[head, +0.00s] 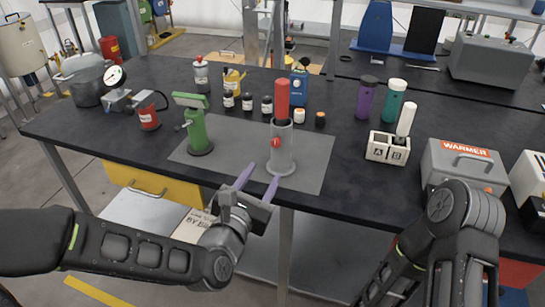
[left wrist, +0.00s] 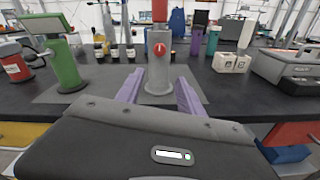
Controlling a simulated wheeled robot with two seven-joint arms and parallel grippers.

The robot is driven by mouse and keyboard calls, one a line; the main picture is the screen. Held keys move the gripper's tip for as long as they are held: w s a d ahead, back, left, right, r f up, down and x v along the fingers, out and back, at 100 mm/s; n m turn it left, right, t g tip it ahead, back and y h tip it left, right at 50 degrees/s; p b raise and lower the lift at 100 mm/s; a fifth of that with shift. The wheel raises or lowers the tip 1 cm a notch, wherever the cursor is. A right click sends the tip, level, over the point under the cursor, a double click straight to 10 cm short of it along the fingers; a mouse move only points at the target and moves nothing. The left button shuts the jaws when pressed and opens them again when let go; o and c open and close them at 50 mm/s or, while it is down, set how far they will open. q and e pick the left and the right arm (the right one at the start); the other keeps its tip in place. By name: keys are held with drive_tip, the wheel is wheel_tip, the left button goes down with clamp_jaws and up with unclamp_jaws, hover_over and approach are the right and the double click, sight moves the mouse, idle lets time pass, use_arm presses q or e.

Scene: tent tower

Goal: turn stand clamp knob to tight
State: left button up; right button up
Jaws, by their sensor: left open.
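The stand (head: 281,150) is a grey cylinder on a round foot, standing upright on a grey mat (head: 232,160). A red cylinder (head: 282,97) sticks up out of its top. The red clamp knob (head: 276,142) is on the stand's near side; it also shows in the left wrist view (left wrist: 158,49). My left gripper (head: 257,182) is open and empty, its two purple fingers pointing at the stand from the table's front edge, below the knob and apart from it. My right arm (head: 440,240) shows at the lower right, but its gripper is not seen.
A green post device (head: 198,130) stands on the mat left of the stand. Several small bottles (head: 247,102) stand behind. A white block marked A and B (head: 388,148) and a grey warmer box (head: 463,170) are at the right. The dark table (head: 345,190) is clear around the mat's right side.

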sight(275, 144)
use_arm(q)
wheel_tip(275, 144, up, 2)
drive_tip(key=n+t, duration=0.1)
drive_tip(key=n, duration=0.1)
drive_tip(key=shift+s+r+n, duration=0.1)
drive_tip(key=shift+n, duration=0.2)
drive_tip(key=p+x, duration=0.1)
drive_tip(key=x, duration=0.7)
drive_tip(key=shift+p, duration=0.35)
drive_tip(key=shift+s, duration=0.1)
clamp_jaws()
